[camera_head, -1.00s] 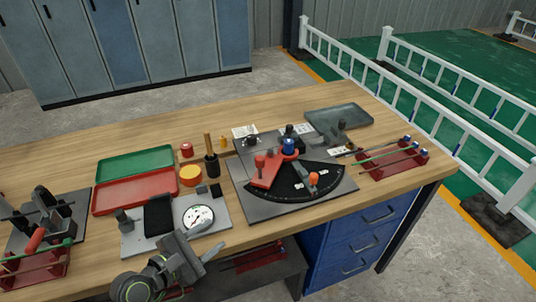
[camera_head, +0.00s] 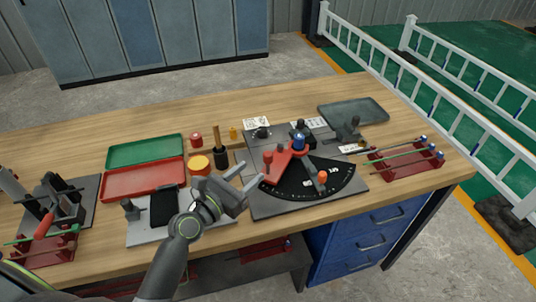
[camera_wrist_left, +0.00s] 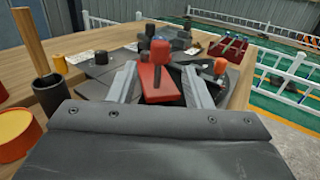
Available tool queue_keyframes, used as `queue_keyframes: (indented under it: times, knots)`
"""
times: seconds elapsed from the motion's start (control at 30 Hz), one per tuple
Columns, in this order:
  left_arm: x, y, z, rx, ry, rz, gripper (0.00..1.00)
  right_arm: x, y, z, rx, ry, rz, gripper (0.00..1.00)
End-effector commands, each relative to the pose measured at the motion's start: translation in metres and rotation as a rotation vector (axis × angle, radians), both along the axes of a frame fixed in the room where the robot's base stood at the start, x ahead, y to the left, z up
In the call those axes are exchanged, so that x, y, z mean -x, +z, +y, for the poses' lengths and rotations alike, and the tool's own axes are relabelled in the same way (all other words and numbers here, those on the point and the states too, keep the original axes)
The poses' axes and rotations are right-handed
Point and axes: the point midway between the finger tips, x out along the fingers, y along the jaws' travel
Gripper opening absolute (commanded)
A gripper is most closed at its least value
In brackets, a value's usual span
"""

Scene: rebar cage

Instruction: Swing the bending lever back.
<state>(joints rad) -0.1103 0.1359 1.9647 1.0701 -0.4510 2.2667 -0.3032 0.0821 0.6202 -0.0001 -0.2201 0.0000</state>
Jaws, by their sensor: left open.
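The bending plate carries a black sector (camera_head: 300,190) with white scale marks. A red arm (camera_head: 280,162) with a red knob (camera_head: 267,158) lies at its left, and a dark lever (camera_head: 313,171) with an orange knob (camera_head: 322,176) lies across the sector. A blue-topped pin (camera_head: 299,141) stands at the pivot. My left gripper (camera_head: 254,192) is open and empty, just left of the sector. In the left wrist view the red arm (camera_wrist_left: 160,88) shows between the open fingers, apart from them as far as I can tell. My right gripper is not in view.
Left of the bender stand a yellow-topped cup (camera_head: 199,164), a black holder with a wooden handle (camera_head: 220,155) and a red tray (camera_head: 145,180). A red rack with rods (camera_head: 405,162) stands at the right. A grey tray (camera_head: 353,112) lies behind.

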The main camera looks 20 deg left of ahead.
Motion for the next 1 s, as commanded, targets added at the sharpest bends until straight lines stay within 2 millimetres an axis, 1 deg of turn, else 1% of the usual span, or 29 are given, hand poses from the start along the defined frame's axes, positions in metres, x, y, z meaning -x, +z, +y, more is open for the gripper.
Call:
queue_keyframes:
  times: [0.03,0.2,0.4,0.6,0.87,1.0]
  knots:
    - [-0.012,0.002,-0.004,0.002,0.0,-0.001,0.45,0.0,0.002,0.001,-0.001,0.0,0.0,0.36]
    - [-0.043,0.001,-0.017,0.0,-0.001,-0.001,0.45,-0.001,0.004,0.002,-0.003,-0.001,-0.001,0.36]
    - [-0.068,0.0,-0.028,-0.001,-0.001,0.0,0.45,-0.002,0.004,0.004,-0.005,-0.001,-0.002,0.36]
    - [-0.078,0.0,-0.031,-0.001,0.0,0.001,0.45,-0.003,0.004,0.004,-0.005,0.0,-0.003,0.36]
    - [-0.078,0.0,-0.032,-0.001,0.0,0.001,0.45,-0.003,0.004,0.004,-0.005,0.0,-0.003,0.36]
    - [-0.078,0.0,-0.032,-0.001,0.0,0.001,0.27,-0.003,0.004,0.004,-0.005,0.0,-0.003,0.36]
